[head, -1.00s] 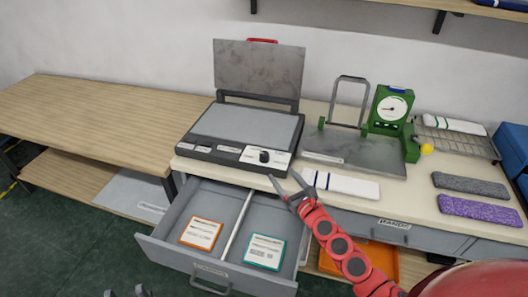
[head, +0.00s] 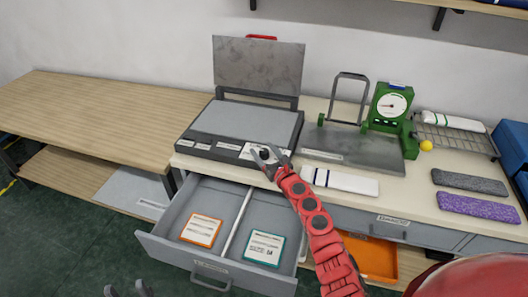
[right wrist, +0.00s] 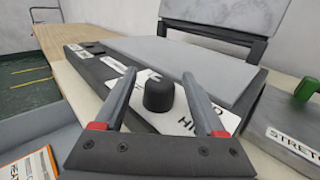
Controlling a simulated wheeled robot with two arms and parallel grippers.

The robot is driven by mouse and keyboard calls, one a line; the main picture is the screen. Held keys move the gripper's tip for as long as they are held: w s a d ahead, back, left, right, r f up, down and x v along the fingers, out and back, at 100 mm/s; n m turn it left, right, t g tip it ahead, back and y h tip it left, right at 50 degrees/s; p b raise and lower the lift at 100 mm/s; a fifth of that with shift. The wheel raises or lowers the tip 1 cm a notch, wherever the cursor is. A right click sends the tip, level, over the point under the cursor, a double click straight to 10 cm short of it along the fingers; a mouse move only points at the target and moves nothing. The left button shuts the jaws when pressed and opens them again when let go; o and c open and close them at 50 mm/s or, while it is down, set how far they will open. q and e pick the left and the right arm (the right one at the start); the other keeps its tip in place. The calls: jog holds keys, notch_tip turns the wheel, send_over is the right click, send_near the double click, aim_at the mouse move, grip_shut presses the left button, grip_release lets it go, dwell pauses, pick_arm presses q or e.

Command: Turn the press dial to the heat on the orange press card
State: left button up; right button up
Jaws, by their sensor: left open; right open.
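The press (head: 242,121) stands on the table with its lid raised. Its black dial knob (right wrist: 158,95) is on a white label on the front face. My right gripper (head: 266,153) is at the dial, open, with one finger on each side of the knob; in the right wrist view a gap shows around it. Which heat the dial points to cannot be read. The orange press card (head: 201,230) lies flat in the left compartment of the open drawer; its text is too small to read. My left gripper (head: 129,290) is open at the bottom edge, in front of the drawer.
A teal-edged card (head: 264,248) lies in the drawer's right compartment. The open drawer (head: 158,243) juts out below the press. A white folded knit (head: 340,181), a green stretch gauge (head: 387,108), and grey and purple knits (head: 480,208) are to the right.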

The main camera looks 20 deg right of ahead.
grip_shut()
jog(key=shift+a+r, duration=0.1)
dwell(0.3)
